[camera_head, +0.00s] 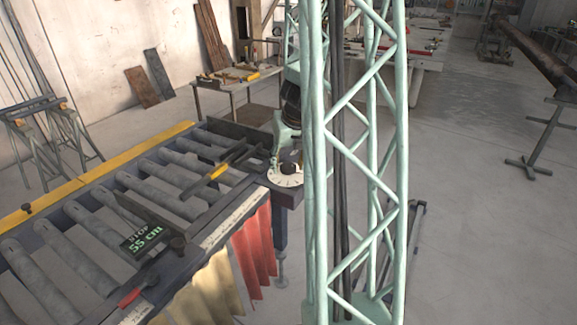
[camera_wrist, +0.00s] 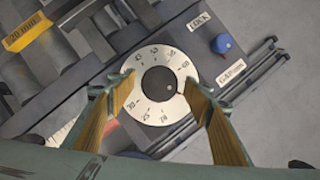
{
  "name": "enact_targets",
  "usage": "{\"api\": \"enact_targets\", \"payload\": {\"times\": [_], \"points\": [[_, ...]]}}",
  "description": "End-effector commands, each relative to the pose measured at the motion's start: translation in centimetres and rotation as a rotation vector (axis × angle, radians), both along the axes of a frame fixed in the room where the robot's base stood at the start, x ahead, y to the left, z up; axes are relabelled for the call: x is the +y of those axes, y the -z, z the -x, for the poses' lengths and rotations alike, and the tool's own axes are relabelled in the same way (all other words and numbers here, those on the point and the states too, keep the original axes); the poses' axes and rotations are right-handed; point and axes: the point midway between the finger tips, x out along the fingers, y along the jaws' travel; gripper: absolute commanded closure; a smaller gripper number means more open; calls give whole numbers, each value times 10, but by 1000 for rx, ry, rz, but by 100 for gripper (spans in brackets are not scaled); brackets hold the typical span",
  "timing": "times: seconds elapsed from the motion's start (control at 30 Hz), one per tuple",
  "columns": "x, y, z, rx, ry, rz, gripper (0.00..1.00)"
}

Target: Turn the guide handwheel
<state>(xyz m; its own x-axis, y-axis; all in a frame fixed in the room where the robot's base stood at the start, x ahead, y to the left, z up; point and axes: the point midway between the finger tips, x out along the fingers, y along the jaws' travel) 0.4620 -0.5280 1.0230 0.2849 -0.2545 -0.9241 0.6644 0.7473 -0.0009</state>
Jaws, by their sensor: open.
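A round white dial (camera_wrist: 147,105) with printed numbers and a black centre knob (camera_wrist: 158,83) lies near the middle of the wrist view; this looks like the guide handwheel. In the head view the dial (camera_head: 285,180) sits at the far right corner of the roller bench. My gripper (camera_wrist: 158,87) is open, with one wood-coloured finger on each side of the knob. Gaps show between both fingertips and the knob, and the fingers overlap the dial's edges. I cannot tell the fingertips' height above it. My green column hides part of the head view.
A blue knob (camera_wrist: 222,44) by a LOCK label sits right of the dial. Red and yellow curtains hang below. Floor to the right is mostly clear.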

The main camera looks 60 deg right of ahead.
Motion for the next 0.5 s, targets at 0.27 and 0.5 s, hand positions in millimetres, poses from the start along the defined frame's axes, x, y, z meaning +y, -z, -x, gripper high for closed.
{"api": "enact_targets", "payload": {"times": [0.27,0.5], "points": [[0,0,0,0,0,0,60],[0,0,0,0,0,0,77]]}}
